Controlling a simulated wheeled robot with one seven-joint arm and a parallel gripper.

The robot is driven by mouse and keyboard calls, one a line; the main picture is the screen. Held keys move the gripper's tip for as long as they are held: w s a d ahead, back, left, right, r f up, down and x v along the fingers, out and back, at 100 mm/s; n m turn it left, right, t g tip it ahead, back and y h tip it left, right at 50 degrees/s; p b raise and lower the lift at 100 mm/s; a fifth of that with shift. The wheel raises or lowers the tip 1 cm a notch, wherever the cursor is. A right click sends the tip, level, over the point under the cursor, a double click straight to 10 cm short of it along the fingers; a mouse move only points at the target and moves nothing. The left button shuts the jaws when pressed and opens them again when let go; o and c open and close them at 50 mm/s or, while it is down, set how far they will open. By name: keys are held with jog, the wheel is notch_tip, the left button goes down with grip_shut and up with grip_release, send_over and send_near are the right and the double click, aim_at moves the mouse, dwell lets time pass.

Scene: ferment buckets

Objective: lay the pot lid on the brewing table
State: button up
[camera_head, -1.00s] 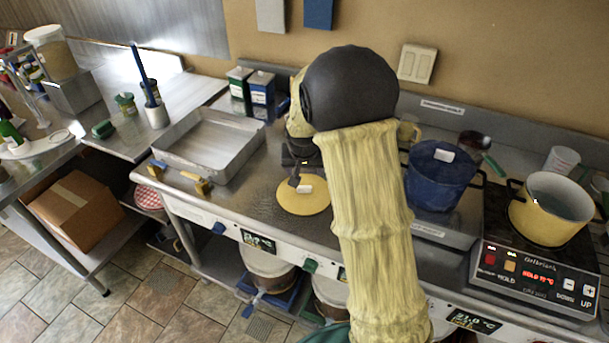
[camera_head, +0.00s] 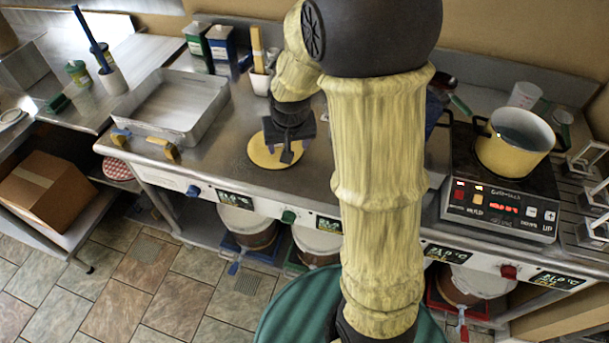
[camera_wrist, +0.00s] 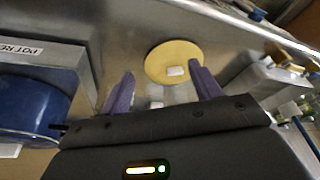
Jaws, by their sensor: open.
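The pot lid, a flat yellow disc (camera_head: 262,158), lies on the steel brewing table (camera_head: 232,150). It also shows in the wrist view (camera_wrist: 160,68), with a small white block or label near its middle. My gripper (camera_head: 288,156) is above the lid and hides part of it in the head view. In the wrist view its two purple fingers (camera_wrist: 162,88) are spread, with nothing held between them. The lid lies beyond the fingertips there, and I see no contact. An uncovered yellow pot (camera_head: 512,145) stands on the black hotplate at right.
A steel tray (camera_head: 178,108) stands left of the lid. A blue pot (camera_wrist: 30,108) shows in the wrist view, mostly hidden by my arm in the head view. A cup with a brush (camera_head: 259,77) stands behind the lid. Some bare tabletop surrounds the lid.

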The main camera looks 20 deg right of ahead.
jog(key=s+n+g, duration=0.1)
jog(key=s, duration=1.2)
jog(key=shift+s+r+n, duration=0.15)
jog(key=shift+s+n, duration=0.15)
